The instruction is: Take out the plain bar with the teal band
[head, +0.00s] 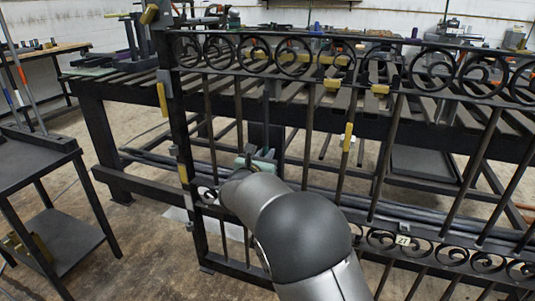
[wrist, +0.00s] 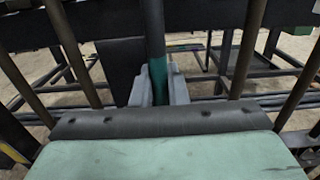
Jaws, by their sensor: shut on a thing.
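The plain bar with the teal band (wrist: 155,35) stands upright in the middle of the wrist view, dark grey, with its teal band (wrist: 161,75) at the height of my fingers. My gripper (wrist: 160,92) is shut on this bar at the band, one grey finger on each side. In the head view my gripper (head: 262,160) is at the lower part of a dark bar (head: 266,108) in the left part of the scroll gate (head: 300,75). The bar's lower end is hidden by my gripper and arm.
Brownish bars (wrist: 248,45) stand on both sides of my gripper. Gate rails with scrolls run above and below; a tag reading 27 (head: 402,240) hangs on the lower one. A slatted bench (head: 420,125) stands behind, a dark cart (head: 35,170) at the left.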

